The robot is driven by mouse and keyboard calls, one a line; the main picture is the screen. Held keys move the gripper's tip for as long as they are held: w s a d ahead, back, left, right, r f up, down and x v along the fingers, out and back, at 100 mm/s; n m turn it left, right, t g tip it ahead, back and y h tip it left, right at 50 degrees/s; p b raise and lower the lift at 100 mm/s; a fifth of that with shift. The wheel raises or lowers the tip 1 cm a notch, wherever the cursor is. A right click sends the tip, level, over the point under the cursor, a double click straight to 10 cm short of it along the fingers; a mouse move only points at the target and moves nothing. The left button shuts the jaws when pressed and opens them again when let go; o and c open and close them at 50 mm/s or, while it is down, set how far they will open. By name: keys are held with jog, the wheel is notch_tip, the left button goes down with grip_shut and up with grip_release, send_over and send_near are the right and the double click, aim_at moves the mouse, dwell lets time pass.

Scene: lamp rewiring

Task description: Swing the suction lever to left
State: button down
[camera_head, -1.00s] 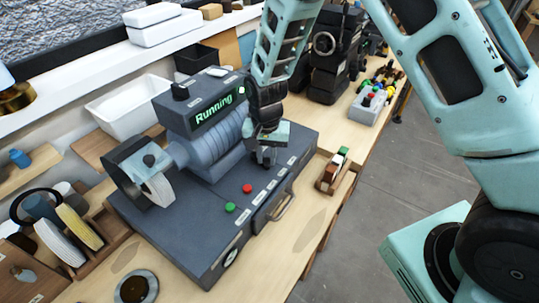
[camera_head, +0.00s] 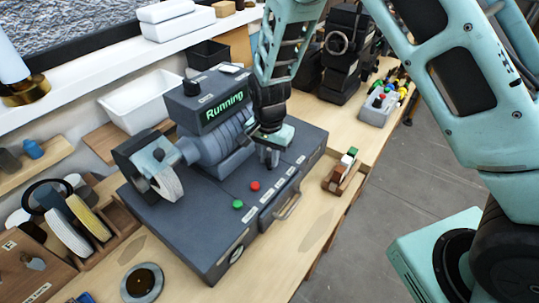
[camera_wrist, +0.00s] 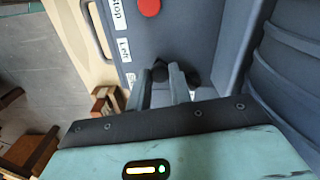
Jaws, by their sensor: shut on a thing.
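The dark grey machine (camera_head: 190,228) stands on the wooden bench, with a green "Running" display (camera_head: 224,106). The suction lever is a small black part with a rounded knob (camera_wrist: 160,72), seen in the wrist view on the machine's top. My gripper (camera_wrist: 163,82) is shut on it, with one finger on each side. A "Left" label (camera_wrist: 124,50) lies close to the knob, up and left in that view. In the head view my gripper (camera_head: 270,160) points down at the machine's top, and the lever is hidden behind the fingers.
A red button (camera_head: 255,186) and a green button (camera_head: 238,204) lie left of my gripper on the machine's top. The ribbed motor housing (camera_head: 215,148) is close beside my gripper. A small wooden holder (camera_head: 343,175) stands on the bench to the right.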

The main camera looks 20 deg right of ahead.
aim_at(269, 160)
jog(key=c, duration=1.3)
grip_release()
jog(key=shift+o, duration=0.2)
notch_tip(269, 160, up, 18)
jog(key=b, duration=0.4)
jog(key=shift+f, duration=0.25)
jog(key=s+a+f+n+b, duration=0.1)
jog(key=s+f+n+b, duration=0.2)
jog(key=s+n, duration=0.5)
jog(key=s+a+f+n+b, duration=0.1)
jog(key=s+f+n, duration=0.4)
jog(key=s, duration=1.3)
jog(key=n+b, duration=0.1)
jog(key=n, duration=0.2)
jog(key=shift+s+f+n+y+b, duration=0.25)
jog(key=shift+s+n+y+b, duration=0.05)
jog(key=shift+n+b, duration=0.1)
